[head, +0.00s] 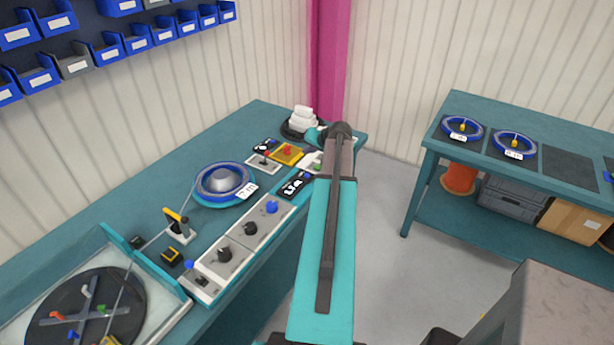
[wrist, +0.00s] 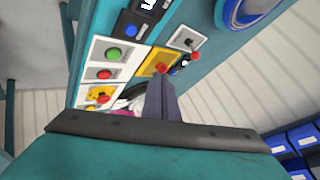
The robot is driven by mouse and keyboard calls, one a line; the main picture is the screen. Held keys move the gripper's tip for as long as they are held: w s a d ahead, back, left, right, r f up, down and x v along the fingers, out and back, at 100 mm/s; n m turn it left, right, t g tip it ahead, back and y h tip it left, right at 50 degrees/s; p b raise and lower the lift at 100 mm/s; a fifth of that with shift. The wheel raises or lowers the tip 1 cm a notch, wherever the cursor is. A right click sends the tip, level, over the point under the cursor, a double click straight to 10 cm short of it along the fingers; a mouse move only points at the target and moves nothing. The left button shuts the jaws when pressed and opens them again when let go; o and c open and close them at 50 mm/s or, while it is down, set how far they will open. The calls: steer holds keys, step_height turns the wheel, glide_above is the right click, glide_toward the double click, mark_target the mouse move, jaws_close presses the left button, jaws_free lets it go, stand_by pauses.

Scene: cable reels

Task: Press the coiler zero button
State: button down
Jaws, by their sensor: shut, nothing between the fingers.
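A long grey control panel (head: 237,242) lies along the front of the left bench. A blue button (head: 271,207) sits at its far end, beside a black display (head: 294,185) with white digits. A blue button beside a display also shows in the wrist view (wrist: 131,30). No label is readable, so I cannot tell which button is the coiler zero. My gripper (wrist: 160,82) is shut and empty, its dark fingertips showing near the yellow box (wrist: 152,62) with a red knob. Its gap to the bench is unclear. In the head view my arm hides most of the gripper.
A white plate with green and red buttons (wrist: 108,64) and a yellow plate with a red button (wrist: 101,96) lie left of the fingers. A blue reel (head: 226,183) sits on the bench. A second bench (head: 560,172) stands right across open floor.

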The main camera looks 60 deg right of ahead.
steer(key=shift+s+d+f+b, duration=0.1)
steer(key=shift+f+b, duration=0.6)
steer(key=shift+f, duration=2.05)
steer(key=shift+f+b, duration=1.15)
steer(key=shift+f, duration=0.5)
steer(key=shift+f+b, duration=0.85)
steer(key=shift+b, duration=0.2)
steer(key=shift+r, duration=0.85)
steer(key=shift+r, duration=0.1)
steer(key=shift+r+p, duration=1.05)
steer(key=shift+r, duration=1.4)
